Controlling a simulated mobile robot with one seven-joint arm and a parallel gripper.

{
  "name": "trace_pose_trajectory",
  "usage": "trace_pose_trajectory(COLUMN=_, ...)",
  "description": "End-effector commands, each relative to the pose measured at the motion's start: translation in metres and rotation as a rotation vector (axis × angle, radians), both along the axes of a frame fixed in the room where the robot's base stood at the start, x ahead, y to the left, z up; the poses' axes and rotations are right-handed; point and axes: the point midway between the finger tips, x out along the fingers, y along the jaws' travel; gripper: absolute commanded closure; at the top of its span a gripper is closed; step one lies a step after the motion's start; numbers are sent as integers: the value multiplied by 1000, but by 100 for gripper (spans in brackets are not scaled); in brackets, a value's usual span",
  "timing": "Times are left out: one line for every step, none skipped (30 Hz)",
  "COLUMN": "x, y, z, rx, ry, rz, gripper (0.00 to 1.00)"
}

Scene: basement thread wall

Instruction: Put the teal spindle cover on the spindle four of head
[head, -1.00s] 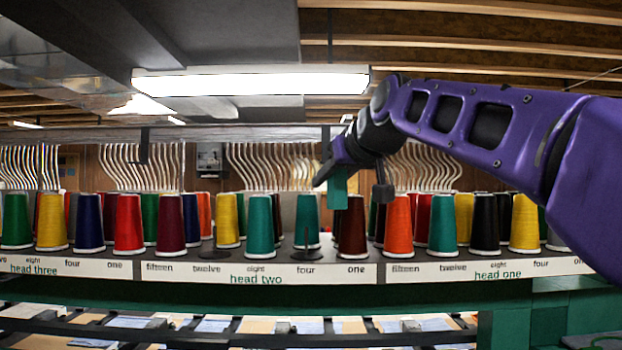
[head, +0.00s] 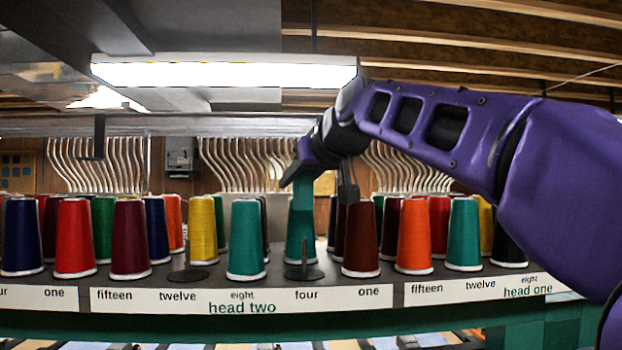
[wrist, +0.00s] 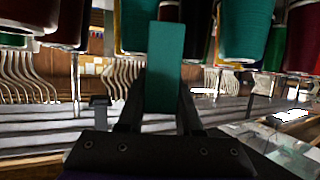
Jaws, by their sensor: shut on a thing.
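My gripper (head: 300,175) is shut on the teal spindle cover (head: 304,190), a narrow flat-sided piece that hangs below the fingers. In the wrist view the cover (wrist: 165,65) stands upright between the two fingers (wrist: 160,110). In the head view the bare spindle at "four" of head two (head: 304,272) is a thin pin on a dark round base. The cover appears above it in the picture, apart from the base; its depth relative to the pin is hard to tell. A teal cone (head: 300,225) stands behind that pin. The task line names no head number.
Another bare spindle (head: 187,274) stands at "twelve" of head two. A teal cone (head: 246,240) at "eight" and a brown cone (head: 361,240) at "one" flank spindle four. More cones fill the rack's back row. A white label strip (head: 240,299) runs along the front edge.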

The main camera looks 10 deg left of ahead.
Motion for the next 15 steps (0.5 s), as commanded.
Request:
trace_pose_trajectory(x=0, y=0, z=-3, rx=-2, ry=0, rz=-1, gripper=100)
trace_pose_trajectory(x=0, y=0, z=-5, rx=-2, ry=0, rz=-1, gripper=100)
trace_pose_trajectory(x=0, y=0, z=-8, rx=-1, ry=2, rz=0, gripper=100)
trace_pose_trajectory(x=0, y=0, z=-11, rx=-1, ry=1, rz=0, gripper=100)
trace_pose_trajectory(x=0, y=-1, z=-14, rx=-1, ry=2, rz=-1, gripper=100)
trace_pose_trajectory(x=0, y=-1, z=-18, rx=-1, ry=2, rz=-2, gripper=100)
trace_pose_trajectory(x=0, y=-1, z=-21, rx=-1, ry=2, rz=-2, gripper=100)
trace_pose_trajectory(x=0, y=-1, z=-24, rx=-1, ry=2, rz=-1, gripper=100)
trace_pose_trajectory(x=0, y=-1, z=-28, rx=-2, ry=1, rz=-1, gripper=100)
trace_pose_trajectory(x=0, y=0, z=-31, rx=-1, ry=2, rz=-1, gripper=100)
trace_pose_trajectory(x=0, y=-1, z=-34, rx=0, ry=1, rz=-1, gripper=100)
trace_pose_trajectory(x=0, y=-1, z=-38, rx=-2, ry=2, rz=-2, gripper=100)
trace_pose_trajectory(x=0, y=-1, z=-41, rx=-1, ry=2, rz=-1, gripper=100)
trace_pose_trajectory(x=0, y=0, z=-44, rx=0, ry=1, rz=-1, gripper=100)
trace_pose_trajectory(x=0, y=0, z=-48, rx=-1, ry=2, rz=0, gripper=100)
